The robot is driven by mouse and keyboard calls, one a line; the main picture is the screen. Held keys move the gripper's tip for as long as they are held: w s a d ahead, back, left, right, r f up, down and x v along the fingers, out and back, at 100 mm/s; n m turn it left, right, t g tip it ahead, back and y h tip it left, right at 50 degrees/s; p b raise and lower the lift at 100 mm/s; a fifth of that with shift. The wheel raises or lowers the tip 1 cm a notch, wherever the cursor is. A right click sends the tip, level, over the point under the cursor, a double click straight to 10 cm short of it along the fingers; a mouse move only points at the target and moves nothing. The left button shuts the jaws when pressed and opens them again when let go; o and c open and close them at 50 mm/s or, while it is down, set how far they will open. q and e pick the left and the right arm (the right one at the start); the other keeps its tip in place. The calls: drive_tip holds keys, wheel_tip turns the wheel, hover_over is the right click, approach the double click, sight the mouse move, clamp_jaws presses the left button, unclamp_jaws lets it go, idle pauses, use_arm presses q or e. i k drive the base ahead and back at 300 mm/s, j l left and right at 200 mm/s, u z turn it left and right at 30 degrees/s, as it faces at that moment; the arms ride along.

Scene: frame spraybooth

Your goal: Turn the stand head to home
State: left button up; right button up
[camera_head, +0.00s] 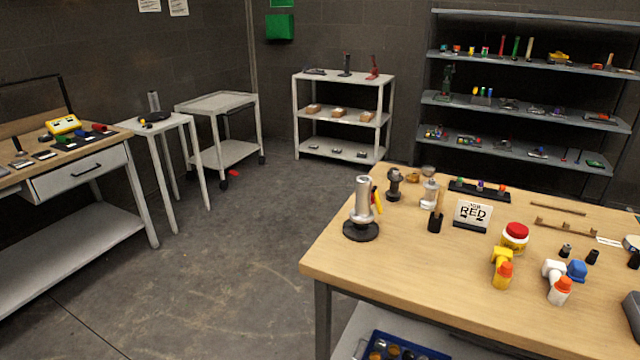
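I take this to be the task's stand. Its head looks nearly upright, with a slight lean. A yellow and red part (376,200) shows at its right side; I cannot tell whether it is attached. Any home mark is too small to make out. Neither of my grippers is in view.
A sign reading RED (473,214), a dark fitting (394,186), a red-lidded jar (514,237) and several spray bottles share the table. A workbench (75,182) and cart (225,128) stand left, shelves behind. The floor (240,260) left of the table is clear.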

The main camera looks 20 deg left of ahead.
sight(361, 213)
drive_tip(key=i+j+u, duration=0.2)
drive_tip(key=u, duration=0.25)
drive_tip(key=i+j+u, duration=0.25)
drive_tip(key=u, duration=0.2)
drive_tip(key=i+j+u, duration=0.25)
drive_tip(key=u, duration=0.2)
drive_tip(key=i+u, duration=0.4)
drive_tip(key=i+j+u, duration=0.25)
drive_tip(key=i, duration=0.45)
drive_tip(key=i+l+z, duration=0.15)
drive_tip(key=i+z, duration=0.15)
drive_tip(key=z, duration=0.15)
drive_tip(key=i+z, duration=0.65)
drive_tip(key=z, duration=0.25)
drive_tip(key=i+l+z, duration=0.1)
drive_tip(key=i+z, duration=0.15)
drive_tip(key=z, duration=0.25)
drive_tip(key=i+z, duration=0.25)
drive_tip(key=z, duration=0.2)
drive_tip(key=i+z, duration=0.3)
drive_tip(key=z, duration=0.2)
drive_tip(key=i+j+z, duration=0.2)
drive_tip(key=z, duration=0.3)
drive_tip(key=i+j+z, duration=0.25)
drive_tip(key=z, duration=0.25)
